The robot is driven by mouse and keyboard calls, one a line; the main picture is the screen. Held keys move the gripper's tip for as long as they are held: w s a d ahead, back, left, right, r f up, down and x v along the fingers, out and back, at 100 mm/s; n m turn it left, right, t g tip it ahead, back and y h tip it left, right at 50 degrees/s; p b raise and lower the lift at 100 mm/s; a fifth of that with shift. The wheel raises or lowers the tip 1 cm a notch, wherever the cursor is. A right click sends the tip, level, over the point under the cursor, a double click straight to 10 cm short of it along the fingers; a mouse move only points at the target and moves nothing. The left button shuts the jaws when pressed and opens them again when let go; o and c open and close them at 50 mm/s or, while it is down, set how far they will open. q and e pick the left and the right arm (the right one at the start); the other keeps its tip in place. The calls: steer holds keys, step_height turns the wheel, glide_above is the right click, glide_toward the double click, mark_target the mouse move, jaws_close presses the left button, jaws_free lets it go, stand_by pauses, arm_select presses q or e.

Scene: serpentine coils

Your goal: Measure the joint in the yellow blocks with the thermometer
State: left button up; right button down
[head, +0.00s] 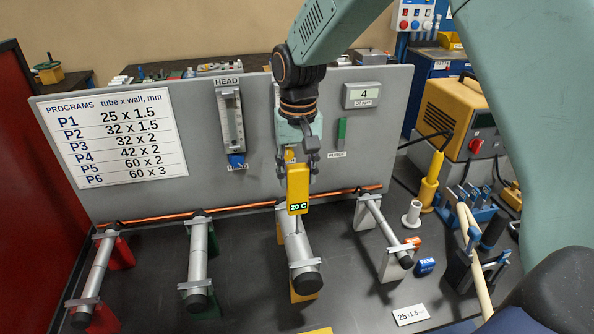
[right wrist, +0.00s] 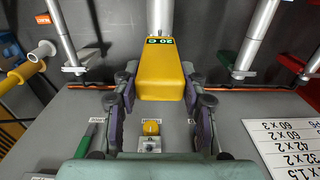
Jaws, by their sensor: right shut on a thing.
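The thermometer (head: 298,188) is a yellow handheld body with a small display reading 20 C. My right gripper (head: 309,160) is shut on it, its fingers on both sides, as the right wrist view also shows with the thermometer (right wrist: 162,78) between them. The thermometer hangs display end down over the far part of a thick grey tube. That tube (head: 298,240) rests on yellow blocks (head: 304,291), which are mostly hidden under it. The thermometer covers part of the tube's far end; I cannot tell whether they touch. My left gripper is not in view.
Other tubes lie on red (head: 104,318), green (head: 206,304) and grey blocks (head: 391,267). A grey panel (head: 200,130) with a program chart (head: 112,137) stands behind. A yellow torch-like tool (head: 432,180) and a blue-jawed stand (head: 487,240) are at right.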

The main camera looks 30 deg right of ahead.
steer(key=shift+f, duration=0.6)
stand_by(2.5)
steer(key=shift+r, duration=3.05)
steer(key=shift+s+f, duration=0.1)
